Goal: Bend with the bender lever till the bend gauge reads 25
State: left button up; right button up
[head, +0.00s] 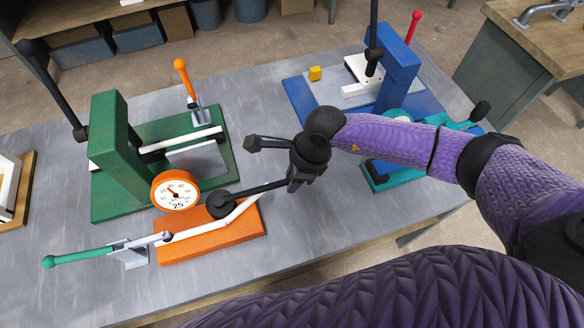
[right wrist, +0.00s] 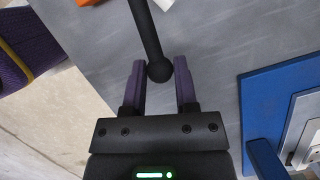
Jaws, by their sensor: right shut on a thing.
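The orange bender (head: 225,238) stands at the front of the grey table. Its black lever (head: 250,190) runs right from a round pivot to my right gripper (head: 293,184). The lever's ball end (right wrist: 159,70) lies between the two fingers of my right gripper (right wrist: 160,88) in the right wrist view, and the gripper is shut on it. A white bar (head: 205,227) lies along the bender and angles up past the pivot. The round bend gauge (head: 175,190) has an orange rim and shows 25 on its face; its fine needle is hard to read. My left gripper is out of view.
A green bender (head: 115,150) stands behind the gauge, and a blue one (head: 396,70) stands at the back right. A green-handled clamp (head: 90,257) is at the front left. A teal base (head: 380,178) sits beyond my right forearm. Bare table lies right of the orange bender.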

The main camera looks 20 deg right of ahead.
jog(key=shift+s+a+r+p, duration=0.15)
jog(key=shift+s+p, duration=0.3)
jog(key=shift+s, duration=0.3)
jog(key=shift+s+a+p, duration=0.1)
jog(key=shift+s+p, duration=0.35)
jog(key=shift+s, duration=0.45)
jog(key=shift+s+a+p, duration=0.25)
jog(key=shift+s+p, duration=0.25)
jog(key=shift+s, duration=0.1)
jog(key=shift+s+a+p, duration=0.25)
jog(key=shift+s+p, duration=0.05)
jog(key=shift+s, duration=0.25)
jog(key=shift+s+a+p, duration=0.2)
jog(key=shift+s+p, duration=0.1)
jog(key=shift+s, duration=0.2)
